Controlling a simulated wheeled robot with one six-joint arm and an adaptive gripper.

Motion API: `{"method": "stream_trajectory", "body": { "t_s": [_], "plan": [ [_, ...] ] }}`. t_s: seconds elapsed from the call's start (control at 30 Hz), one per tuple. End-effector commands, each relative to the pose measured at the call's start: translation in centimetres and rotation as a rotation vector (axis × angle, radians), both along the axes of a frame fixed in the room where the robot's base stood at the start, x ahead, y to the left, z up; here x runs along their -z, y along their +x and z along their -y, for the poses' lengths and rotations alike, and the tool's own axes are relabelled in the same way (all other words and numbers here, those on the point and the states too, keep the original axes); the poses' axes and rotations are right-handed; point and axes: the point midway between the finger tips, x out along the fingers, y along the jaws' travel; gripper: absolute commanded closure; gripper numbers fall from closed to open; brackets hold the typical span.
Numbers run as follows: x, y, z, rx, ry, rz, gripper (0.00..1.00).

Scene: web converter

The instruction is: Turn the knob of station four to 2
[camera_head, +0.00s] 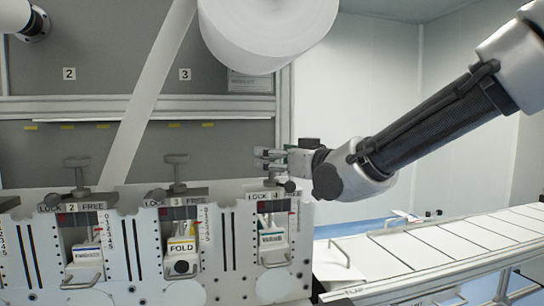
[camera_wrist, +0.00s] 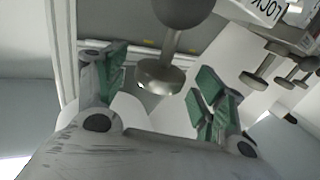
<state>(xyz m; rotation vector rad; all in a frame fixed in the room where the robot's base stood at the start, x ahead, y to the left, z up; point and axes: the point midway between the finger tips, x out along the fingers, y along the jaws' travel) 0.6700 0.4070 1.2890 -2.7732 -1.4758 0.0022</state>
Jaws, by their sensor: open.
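Station four (camera_head: 274,236) is the rightmost unit on the white machine front, with a plate marked LOCK and 4 (camera_head: 262,196). Its ball-ended lever (camera_head: 290,186) sits at the right end of that plate, where the other stations read FREE. My gripper (camera_head: 268,158) is open at the top of station four, around the height of its knob, which it partly hides. In the wrist view, a grey round knob (camera_wrist: 158,76) on a stem shows between my spread green-padded fingers (camera_wrist: 160,92), with no visible contact. The dark ball (camera_wrist: 185,9) is close above. I cannot read the knob's setting.
Station three (camera_head: 182,240) and station two (camera_head: 84,245) stand to the left with T-shaped knobs (camera_head: 174,162) on top. A white web (camera_head: 150,95) hangs from a large roll (camera_head: 268,30) above. A conveyor (camera_head: 430,245) lies at right.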

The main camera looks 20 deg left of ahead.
Motion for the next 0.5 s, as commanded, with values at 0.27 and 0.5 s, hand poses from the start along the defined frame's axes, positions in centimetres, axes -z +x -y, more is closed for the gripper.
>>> {"method": "stream_trajectory", "body": {
  "t_s": [0.27,0.5],
  "plan": [
    [0.0,1.2,-1.7,0.000,-0.001,0.001,0.30],
    [0.0,1.2,-1.7,0.000,0.000,0.001,0.38]
  ]
}}
